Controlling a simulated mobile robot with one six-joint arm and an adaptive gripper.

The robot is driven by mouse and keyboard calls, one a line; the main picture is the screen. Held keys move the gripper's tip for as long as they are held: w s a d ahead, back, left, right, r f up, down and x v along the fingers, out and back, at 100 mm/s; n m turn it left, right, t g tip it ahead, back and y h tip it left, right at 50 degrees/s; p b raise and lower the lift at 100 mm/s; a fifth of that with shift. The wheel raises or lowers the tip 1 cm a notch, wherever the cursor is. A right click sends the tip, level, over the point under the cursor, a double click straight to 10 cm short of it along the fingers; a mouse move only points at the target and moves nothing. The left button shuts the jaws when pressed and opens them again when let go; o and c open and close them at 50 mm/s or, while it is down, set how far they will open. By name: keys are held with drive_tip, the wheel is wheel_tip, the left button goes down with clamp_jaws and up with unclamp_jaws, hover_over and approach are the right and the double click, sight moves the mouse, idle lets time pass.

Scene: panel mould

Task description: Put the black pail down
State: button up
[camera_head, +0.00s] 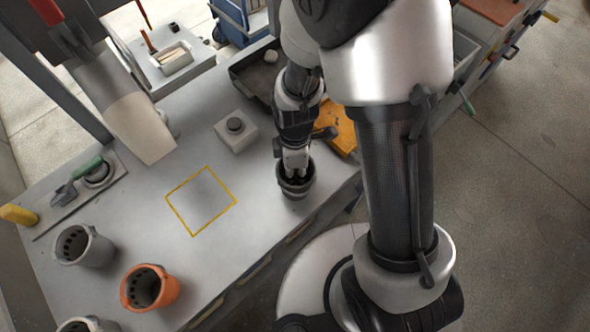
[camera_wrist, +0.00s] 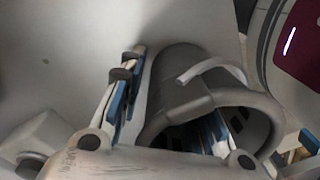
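The black pail (camera_head: 296,189) is dark grey, with an open top, near the front edge of the grey table (camera_head: 250,160). It appears to stand on the table, though its base is hard to make out. In the wrist view the pail (camera_wrist: 190,62) shows its rim, slotted inner wall and a pale curved strip. My gripper (camera_head: 295,172) is over the pail's mouth. In the wrist view one blue-padded finger is outside the pail wall, with a narrow gap beside it. The other finger is partly hidden inside the pail. The fingers look apart, astride the wall.
A yellow-outlined square (camera_head: 201,201) lies bare left of the pail. A white button box (camera_head: 236,131) stands behind it. A grey pail (camera_head: 83,247) and an orange pail (camera_head: 149,288) stand front left. A dark tray (camera_head: 255,75) and an orange object (camera_head: 340,127) lie behind my gripper.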

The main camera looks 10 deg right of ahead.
drive_tip(key=r+p, duration=0.1)
drive_tip(key=r, duration=0.3)
drive_tip(key=r+p, duration=0.1)
drive_tip(key=r, duration=0.3)
drive_tip(key=r+p, duration=0.2)
drive_tip(key=r, duration=0.2)
drive_tip(key=shift+w+r, duration=0.25)
drive_tip(key=shift+w, duration=0.1)
drive_tip(key=s+d+r+m+t, duration=0.2)
drive_tip(key=s+d+r+m, duration=0.2)
drive_tip(key=r+m, duration=0.4)
drive_tip(key=s+d+r+m+t, duration=0.3)
drive_tip(key=s+d+r+m, duration=0.2)
drive_tip(key=s+r+m, duration=0.2)
wheel_tip(320, 180, up, 5)
drive_tip(key=shift+f+m, duration=0.1)
drive_tip(key=shift+m, duration=1)
drive_tip(key=shift+f, duration=0.1)
